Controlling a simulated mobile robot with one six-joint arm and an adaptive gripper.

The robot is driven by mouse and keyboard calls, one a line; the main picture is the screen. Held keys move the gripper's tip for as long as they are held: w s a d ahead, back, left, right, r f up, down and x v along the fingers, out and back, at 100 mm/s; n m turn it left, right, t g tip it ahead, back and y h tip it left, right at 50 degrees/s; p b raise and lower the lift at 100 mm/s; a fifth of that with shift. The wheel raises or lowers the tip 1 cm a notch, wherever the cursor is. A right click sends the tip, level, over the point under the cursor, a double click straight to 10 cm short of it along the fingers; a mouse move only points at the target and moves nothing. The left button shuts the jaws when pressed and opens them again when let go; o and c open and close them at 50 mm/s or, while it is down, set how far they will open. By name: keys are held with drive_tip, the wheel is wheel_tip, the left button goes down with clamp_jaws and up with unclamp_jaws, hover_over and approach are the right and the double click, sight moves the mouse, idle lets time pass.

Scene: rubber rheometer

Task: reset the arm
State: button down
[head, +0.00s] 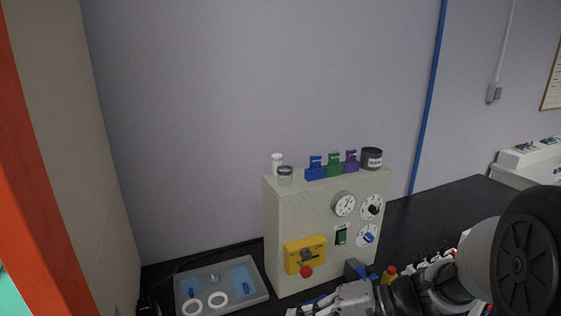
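My arm (481,262) reaches in from the lower right of the head view, with a large dark round joint at the right edge. What looks like my gripper (338,298) is at the bottom edge, in front of the lower right part of the grey instrument box (285,237). Its fingers are small and partly cut off by the frame, so I cannot tell whether they are open or shut, or whether they hold anything.
The box carries dials, a green switch (342,236), a yellow panel (305,255) with a red knob, and small containers and coloured clips on top. A grey tray (262,291) with white rings lies left of it. White equipment (515,170) stands far right.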

drive_tip(key=s+d+r+n+t+h, duration=0.1)
drive_tip(key=s+d+r+h, duration=0.1)
drive_tip(key=s+d+h, duration=0.3)
drive_tip(key=s+d+r+n+t+h, duration=0.2)
drive_tip(key=s+d+h, duration=0.3)
drive_tip(key=s, duration=0.5)
drive_tip(key=h, duration=0.2)
drive_tip(key=shift+s+d+r+n+h, duration=0.25)
drive_tip(key=shift+s+r+n+h, duration=0.05)
drive_tip(key=shift+s+r, duration=0.1)
